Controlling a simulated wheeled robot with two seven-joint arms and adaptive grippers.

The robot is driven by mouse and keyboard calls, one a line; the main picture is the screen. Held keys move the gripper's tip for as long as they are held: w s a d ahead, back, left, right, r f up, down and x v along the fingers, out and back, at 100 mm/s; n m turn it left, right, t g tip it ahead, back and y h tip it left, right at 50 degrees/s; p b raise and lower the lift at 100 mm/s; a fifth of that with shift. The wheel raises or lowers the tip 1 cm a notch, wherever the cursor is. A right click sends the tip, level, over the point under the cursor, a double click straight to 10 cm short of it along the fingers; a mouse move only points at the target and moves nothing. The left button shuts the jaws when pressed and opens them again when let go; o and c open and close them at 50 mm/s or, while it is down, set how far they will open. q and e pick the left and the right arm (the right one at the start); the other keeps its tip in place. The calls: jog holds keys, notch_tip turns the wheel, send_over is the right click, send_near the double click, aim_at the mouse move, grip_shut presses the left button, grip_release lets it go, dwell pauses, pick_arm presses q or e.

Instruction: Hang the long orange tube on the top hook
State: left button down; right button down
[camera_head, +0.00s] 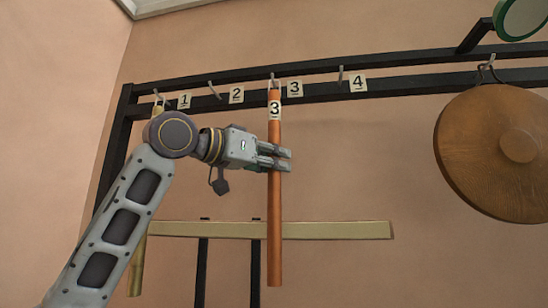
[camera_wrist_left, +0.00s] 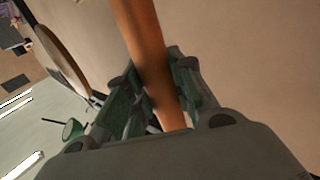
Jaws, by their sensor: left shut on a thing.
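The long orange tube (camera_head: 274,225) is upright in front of the black rack and carries a label "3" near its top. It also shows in the left wrist view (camera_wrist_left: 143,40). My left gripper (camera_head: 281,158) is shut around its upper half. The tube's top end is at the hook (camera_head: 273,78) on the rack's upper bars, beside the rack's own "3" label (camera_head: 295,88). I cannot tell whether the top is caught on the hook or only in front of it. My right gripper is in neither view.
A brass-coloured tube (camera_head: 136,268) hangs at the left, by the "1" label (camera_head: 184,101), partly behind my arm. Hooks by "2" (camera_head: 213,90) and "4" (camera_head: 341,74) are bare. A round wooden gong (camera_head: 490,150) hangs at right. A pale horizontal bar (camera_head: 340,230) runs behind the orange tube.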

pick_arm(q)
jog(key=shift+w+f, duration=0.1)
dwell(0.6)
jog(key=c, duration=1.1)
grip_release()
jog(key=shift+c, duration=0.2)
jog(key=shift+f, duration=0.1)
jog(key=v, duration=1.2)
